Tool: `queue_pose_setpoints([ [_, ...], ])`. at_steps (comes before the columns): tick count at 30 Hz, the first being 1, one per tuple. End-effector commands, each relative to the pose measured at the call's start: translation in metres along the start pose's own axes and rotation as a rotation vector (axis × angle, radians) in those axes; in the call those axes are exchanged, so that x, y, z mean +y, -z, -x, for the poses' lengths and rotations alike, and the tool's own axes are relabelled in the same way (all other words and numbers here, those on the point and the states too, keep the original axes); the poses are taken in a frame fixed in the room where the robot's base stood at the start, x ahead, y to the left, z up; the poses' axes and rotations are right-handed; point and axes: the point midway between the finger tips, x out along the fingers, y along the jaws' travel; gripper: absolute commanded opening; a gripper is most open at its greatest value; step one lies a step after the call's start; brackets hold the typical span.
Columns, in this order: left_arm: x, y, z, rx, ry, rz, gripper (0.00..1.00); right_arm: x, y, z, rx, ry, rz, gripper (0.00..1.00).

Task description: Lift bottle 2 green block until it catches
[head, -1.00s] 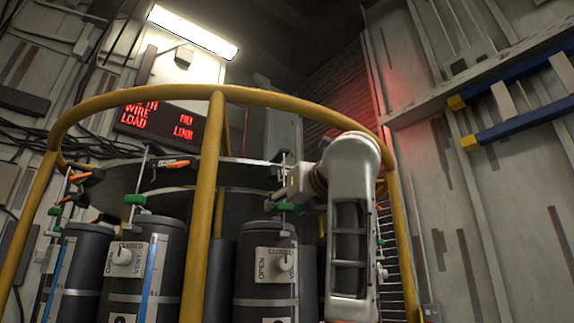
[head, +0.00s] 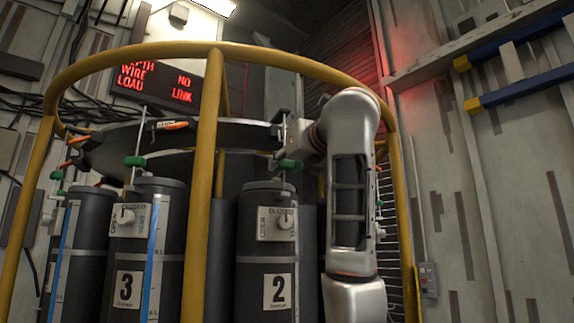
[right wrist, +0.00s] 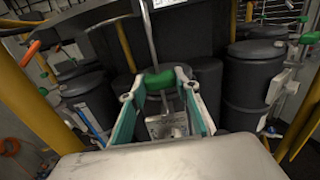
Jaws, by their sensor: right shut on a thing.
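Bottle 2 (head: 266,250) is a dark grey cylinder with a "2" label and a white valve plate, standing inside the yellow-railed frame. Its green block (head: 288,164) sits on a thin upright rod just above the bottle's top. My right gripper (head: 282,152) reaches in from the right at the block. In the right wrist view the green block (right wrist: 158,82) shows between the two teal-lined fingers of my right gripper (right wrist: 157,88), which is shut on it. The fingers partly hide the contact. I cannot tell whether the block has caught. My left gripper is not in view.
The yellow rail (head: 215,54) rings the bottles, with a post left of bottle 2. Bottle 3 (head: 142,260) stands left with its own green block (head: 134,162). An orange clip (head: 172,126) is on the ring above. A red-lettered sign (head: 155,84) reads "NO LINK".

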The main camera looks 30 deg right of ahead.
Motion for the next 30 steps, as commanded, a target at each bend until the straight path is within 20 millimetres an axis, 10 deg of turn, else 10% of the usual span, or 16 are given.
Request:
queue_pose_setpoints([
  [30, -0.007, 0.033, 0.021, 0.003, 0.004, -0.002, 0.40, 0.000, -0.049, 0.001, -0.003, 0.000, -0.001, 0.01],
])
